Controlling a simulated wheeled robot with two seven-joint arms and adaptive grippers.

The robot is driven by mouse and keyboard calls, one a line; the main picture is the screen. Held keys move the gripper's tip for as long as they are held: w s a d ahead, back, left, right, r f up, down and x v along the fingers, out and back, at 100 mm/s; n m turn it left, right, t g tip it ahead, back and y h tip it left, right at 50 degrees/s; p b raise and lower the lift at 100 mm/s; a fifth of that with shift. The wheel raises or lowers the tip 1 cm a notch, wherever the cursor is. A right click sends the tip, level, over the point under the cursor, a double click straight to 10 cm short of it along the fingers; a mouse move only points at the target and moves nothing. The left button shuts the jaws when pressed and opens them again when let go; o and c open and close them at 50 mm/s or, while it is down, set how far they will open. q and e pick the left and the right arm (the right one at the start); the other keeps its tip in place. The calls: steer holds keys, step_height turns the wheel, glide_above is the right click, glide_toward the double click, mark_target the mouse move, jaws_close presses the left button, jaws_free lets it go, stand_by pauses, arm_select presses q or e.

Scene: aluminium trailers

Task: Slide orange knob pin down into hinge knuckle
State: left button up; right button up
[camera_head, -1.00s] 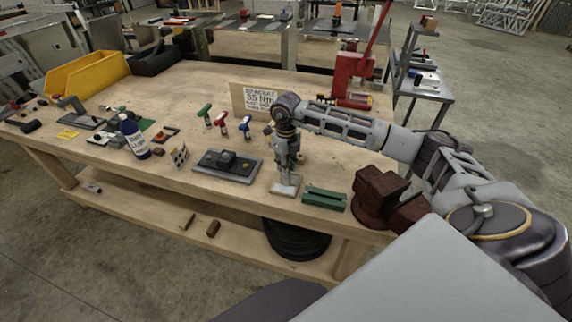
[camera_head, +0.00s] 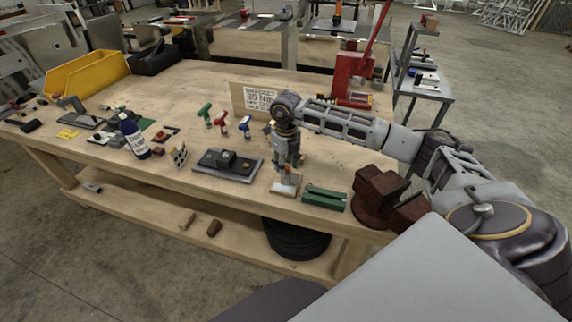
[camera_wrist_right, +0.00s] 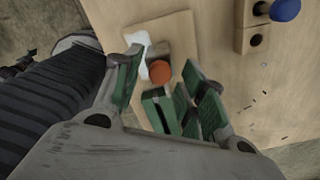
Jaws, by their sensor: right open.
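The orange knob (camera_wrist_right: 160,71) of the pin shows in the right wrist view, over a small wooden base plate (camera_wrist_right: 165,35). A white piece and a grey-brown block lie close by the knob on that plate. The base plate (camera_head: 284,189) also shows at the bench's front edge in the head view. My right gripper (camera_head: 287,165) points down above it, its green-padded fingers open and apart, with the knob seen in the gap between them. The pin's shaft and the hinge knuckle are hidden or too small to tell. My left gripper is out of view.
A green block (camera_head: 324,198) and a dark red vise (camera_head: 380,195) stand right of the plate. A dark grey fixture (camera_head: 228,166) lies left. A wooden block with holes and a blue knob (camera_wrist_right: 285,9) is close by. A sign (camera_head: 258,100) stands behind.

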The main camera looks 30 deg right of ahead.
step_height(320, 180, up, 12)
steer(key=b, duration=0.2)
stand_by(0.4)
steer(key=shift+f, duration=0.15)
stand_by(0.6)
